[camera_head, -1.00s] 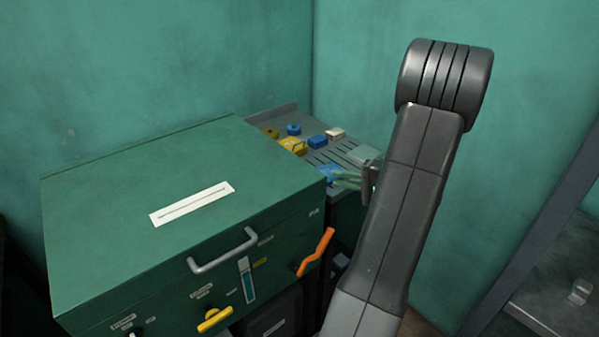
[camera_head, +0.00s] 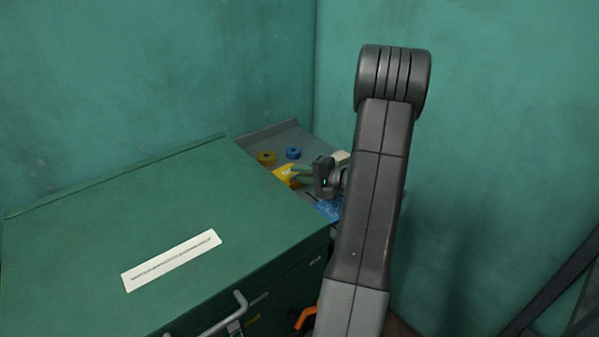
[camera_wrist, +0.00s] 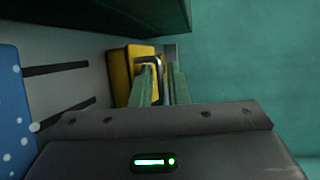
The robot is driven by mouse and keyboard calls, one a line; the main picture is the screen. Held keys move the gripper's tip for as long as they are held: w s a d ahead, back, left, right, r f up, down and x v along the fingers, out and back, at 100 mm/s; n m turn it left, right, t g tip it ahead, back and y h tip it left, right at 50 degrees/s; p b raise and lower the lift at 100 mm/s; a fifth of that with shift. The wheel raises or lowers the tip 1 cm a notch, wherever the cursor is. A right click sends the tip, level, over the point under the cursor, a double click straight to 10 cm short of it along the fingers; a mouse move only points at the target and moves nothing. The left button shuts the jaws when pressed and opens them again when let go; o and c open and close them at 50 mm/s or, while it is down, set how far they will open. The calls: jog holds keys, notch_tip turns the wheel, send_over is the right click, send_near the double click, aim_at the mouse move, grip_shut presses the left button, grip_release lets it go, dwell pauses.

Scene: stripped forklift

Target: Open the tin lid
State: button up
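The yellow tin (camera_head: 284,172) stands on the grey slatted shelf beyond the green cabinet, partly covered by my gripper in the head view. In the wrist view the tin (camera_wrist: 118,72) is just ahead of my fingers, with a dark bent loop (camera_wrist: 159,62) on its near side. My gripper (camera_wrist: 162,75) has two green fingers with a narrow gap between them. The loop shows in or just before that gap; I cannot tell whether a finger touches it. In the head view my gripper (camera_head: 297,175) points left at the tin.
The green cabinet (camera_head: 90,225) fills the left front, and its edge overhangs the wrist view's top. A blue speckled item (camera_wrist: 14,110) lies left of my gripper. Green wall (camera_wrist: 255,70) is at right.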

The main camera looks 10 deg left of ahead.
jog(key=shift+a, duration=0.1)
grip_shut()
